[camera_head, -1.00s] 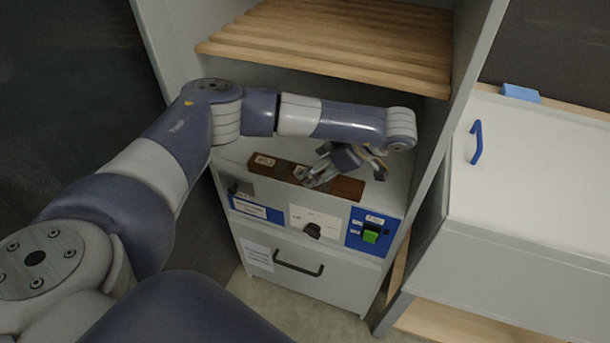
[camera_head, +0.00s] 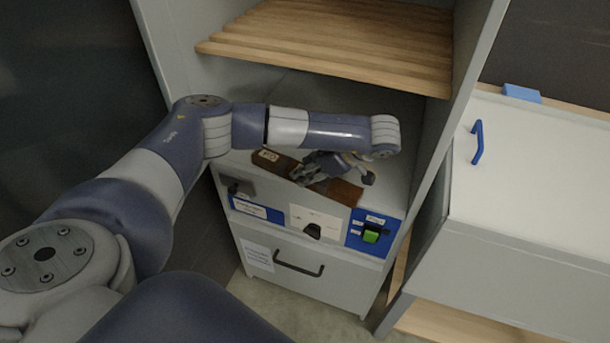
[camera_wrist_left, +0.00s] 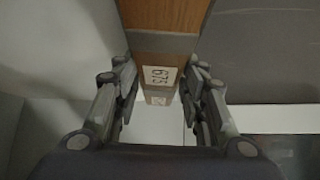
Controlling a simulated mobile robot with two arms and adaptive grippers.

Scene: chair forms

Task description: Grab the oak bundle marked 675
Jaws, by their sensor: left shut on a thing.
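The oak bundle is a long brown wooden bar (camera_head: 342,191) with a darker band and pale labels, at the top of the cabinet's lower unit. The gripper hides part of the bundle in the head view. I cannot tell whether the bundle is clear of the surface. My right gripper is not in view.
A slatted wooden shelf (camera_head: 335,45) hangs above my left forearm, between grey cabinet walls. Below the bundle is a panel with a black knob (camera_head: 312,231) and a green switch (camera_head: 370,236), above a drawer (camera_head: 298,270). A white chest with a blue handle (camera_head: 477,142) stands right.

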